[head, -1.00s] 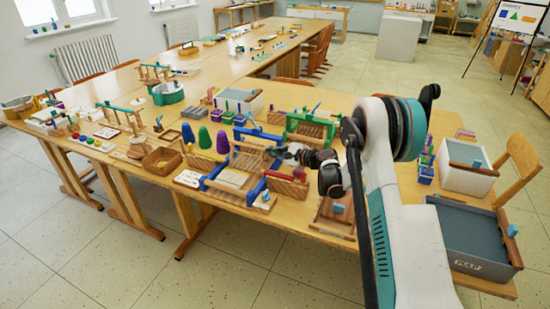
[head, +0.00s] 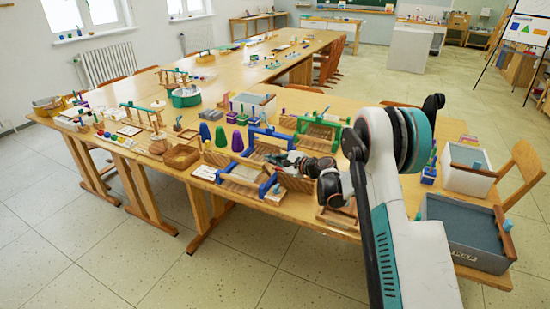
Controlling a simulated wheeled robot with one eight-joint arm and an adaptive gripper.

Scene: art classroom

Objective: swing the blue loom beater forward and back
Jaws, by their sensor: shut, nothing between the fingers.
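The small tabletop loom with blue parts (head: 243,186) sits at the front edge of the long wooden table, with pale threads or cloth across its frame. My gripper (head: 275,159) reaches in from the right, just behind and right of that bar. Its dark fingers are shut with nothing held. The picture is too small to tell whether they touch the loom. My gripper and wrist hide part of what lies behind the loom's right end.
Another loom with blue parts (head: 267,133) and a green loom (head: 318,125) stand close behind. Purple and green cones (head: 220,137) and a wooden basket (head: 182,157) stand left. Grey-topped bins (head: 466,232) are at the right. The floor in front of the table is clear.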

